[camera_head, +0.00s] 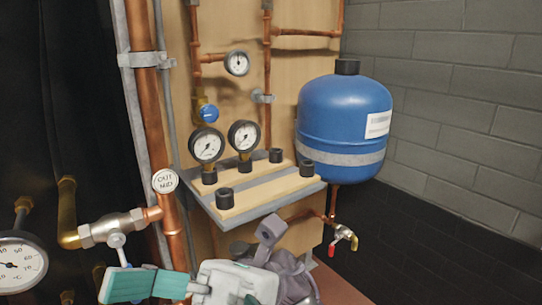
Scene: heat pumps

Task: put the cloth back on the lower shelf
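A grey shelf (240,222) with two pale wooden strips juts from the wooden panel in the middle. No cloth is identifiable in this view. No lower shelf shows clearly; the space below the grey shelf is partly hidden by my arm. My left gripper (272,240), grey-purple, is at the bottom centre, below and in front of the grey shelf's front edge. The white and teal arm part comes in from the left. I cannot tell the finger opening or whether anything is held. My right gripper is not in view.
Two gauges (207,146) and black caps (225,198) stand on the shelf.

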